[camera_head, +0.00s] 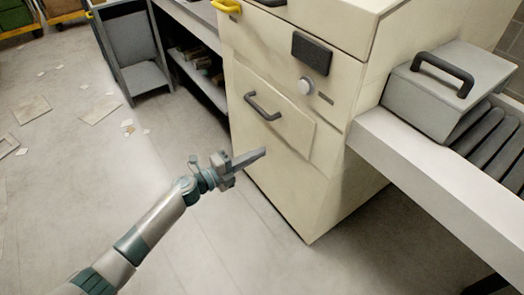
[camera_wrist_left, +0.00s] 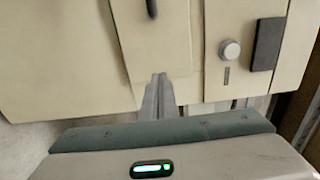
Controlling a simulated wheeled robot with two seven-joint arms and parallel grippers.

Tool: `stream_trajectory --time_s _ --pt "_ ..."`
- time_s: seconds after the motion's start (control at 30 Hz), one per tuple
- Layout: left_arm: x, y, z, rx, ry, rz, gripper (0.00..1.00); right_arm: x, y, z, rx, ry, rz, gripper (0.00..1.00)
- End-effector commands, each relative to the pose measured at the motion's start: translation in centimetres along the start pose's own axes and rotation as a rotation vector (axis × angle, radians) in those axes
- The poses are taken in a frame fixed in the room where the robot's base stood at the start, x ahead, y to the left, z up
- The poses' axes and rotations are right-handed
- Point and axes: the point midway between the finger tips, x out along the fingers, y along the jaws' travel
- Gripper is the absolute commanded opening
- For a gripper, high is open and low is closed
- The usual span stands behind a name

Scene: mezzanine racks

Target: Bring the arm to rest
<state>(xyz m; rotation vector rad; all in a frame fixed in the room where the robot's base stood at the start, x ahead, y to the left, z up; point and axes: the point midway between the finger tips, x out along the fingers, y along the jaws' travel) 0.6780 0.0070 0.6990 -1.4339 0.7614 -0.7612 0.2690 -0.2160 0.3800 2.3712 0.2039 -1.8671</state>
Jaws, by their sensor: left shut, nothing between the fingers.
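My left gripper (camera_head: 250,157) reaches in from the lower left in the head view, in front of the lower part of a cream cabinet. Its fingers are together with nothing held. In the left wrist view the shut fingers (camera_wrist_left: 159,92) point at the cabinet front. The cabinet (camera_head: 270,190) has a drawer or door panel (camera_head: 290,125) with a dark handle (camera_head: 262,106), which sits above and beyond my fingertips. I cannot tell whether the fingers touch the cabinet. My right gripper is in neither view.
A grey box with a dark handle (camera_head: 425,105) sits on a roller conveyor (camera_head: 440,190) at the right. A round knob (camera_head: 305,85) and dark pad (camera_head: 311,53) are on the cabinet. Grey shelving (camera_head: 140,50) stands behind left. The floor at left is open, with scattered flat pieces (camera_head: 33,109).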

Motion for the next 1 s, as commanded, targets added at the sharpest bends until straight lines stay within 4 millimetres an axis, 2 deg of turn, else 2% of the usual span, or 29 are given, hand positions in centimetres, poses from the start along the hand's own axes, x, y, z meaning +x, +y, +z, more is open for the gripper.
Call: stream_trajectory --time_s 0.5,0.67,0.77,0.87,1.0 --pt "-0.1 0.1 0.0 -0.005 -0.003 0.0 0.0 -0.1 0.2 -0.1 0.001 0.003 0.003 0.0" --pt "-0.7 1.0 0.2 -0.076 -0.05 -0.005 0.0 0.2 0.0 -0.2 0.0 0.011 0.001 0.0" --pt "-1.8 2.5 0.7 -0.186 -0.126 -0.012 0.0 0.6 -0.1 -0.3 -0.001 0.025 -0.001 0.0" --pt "-3.8 5.3 1.2 -0.351 -0.245 -0.015 0.0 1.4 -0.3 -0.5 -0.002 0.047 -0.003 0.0" --pt "-8.6 11.5 1.3 -0.645 -0.467 0.001 0.0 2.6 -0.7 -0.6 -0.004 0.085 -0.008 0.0"
